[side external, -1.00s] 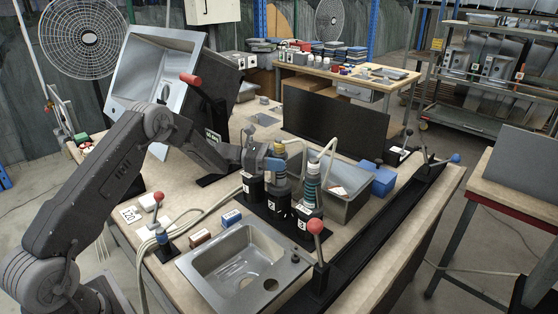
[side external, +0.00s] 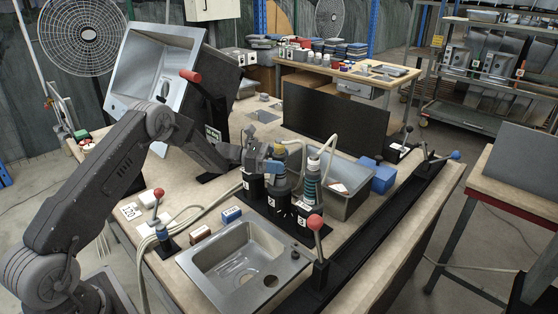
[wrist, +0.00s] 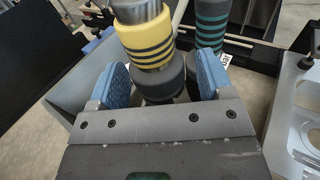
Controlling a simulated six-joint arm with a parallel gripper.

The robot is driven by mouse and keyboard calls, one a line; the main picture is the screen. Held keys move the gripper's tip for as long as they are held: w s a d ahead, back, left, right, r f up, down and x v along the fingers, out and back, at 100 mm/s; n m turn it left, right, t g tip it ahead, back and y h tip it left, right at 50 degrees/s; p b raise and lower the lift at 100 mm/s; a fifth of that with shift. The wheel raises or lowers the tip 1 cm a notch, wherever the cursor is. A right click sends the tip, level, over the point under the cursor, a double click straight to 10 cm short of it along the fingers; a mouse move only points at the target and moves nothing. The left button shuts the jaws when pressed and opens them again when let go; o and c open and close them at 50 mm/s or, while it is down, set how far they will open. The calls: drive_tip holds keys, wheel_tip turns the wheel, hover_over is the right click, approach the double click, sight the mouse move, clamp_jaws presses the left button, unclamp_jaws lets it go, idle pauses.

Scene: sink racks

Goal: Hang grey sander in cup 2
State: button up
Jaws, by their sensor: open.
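The grey sander with yellow bands (side external: 283,180) stands upright in the middle black cup (side external: 279,204) of the row of three. It fills the middle of the wrist view (wrist: 148,40), with its dark lower part between my fingers. My gripper (side external: 275,165) is open around it, with one blue finger pad on each side (wrist: 163,82). A gap shows on the right side; contact on the left cannot be told. A teal-banded tool (side external: 311,185) stands in the cup marked 3 (side external: 303,224). The left cup (side external: 252,188) is partly behind my gripper.
A steel sink (side external: 215,262) lies in front of the cups, and another basin (side external: 345,200) is behind them. Red-knobbed levers (side external: 315,224) stand near. A blue box (side external: 383,181) is at the right. Hoses run from the tools. A black panel (side external: 335,122) rises behind.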

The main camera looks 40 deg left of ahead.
drive_tip(key=shift+f, duration=0.15)
drive_tip(key=v, duration=1.4)
drive_tip(key=shift+d+r, duration=0.15)
drive_tip(key=shift+r, duration=0.1)
drive_tip(key=s+d+r+m+g+y, duration=0.2)
drive_tip(key=s+d+r+m+g, duration=0.15)
drive_tip(key=d+r, duration=0.2)
drive_tip(key=s+d+r+m+g+y, duration=0.2)
drive_tip(key=s+d+r+m, duration=0.25)
drive_tip(key=d, duration=0.25)
drive_tip(key=s+d+r+m+g+y, duration=0.1)
drive_tip(key=s+d+r+m+g, duration=0.25)
drive_tip(key=d, duration=0.35)
drive_tip(key=s+d+r+m+t+y, duration=0.1)
drive_tip(key=s+m+y, duration=0.3)
drive_tip(key=s, duration=0.6)
drive_tip(key=s+d+m+t+y, duration=0.2)
drive_tip(key=s+m+y, duration=0.3)
drive_tip(key=s+m, duration=0.4)
drive_tip(key=shift+s+d+r+t+y, duration=0.15)
drive_tip(key=shift+s+r+t+y, duration=0.2)
drive_tip(key=shift+s+t, duration=0.4)
drive_tip(key=shift+w, duration=0.15)
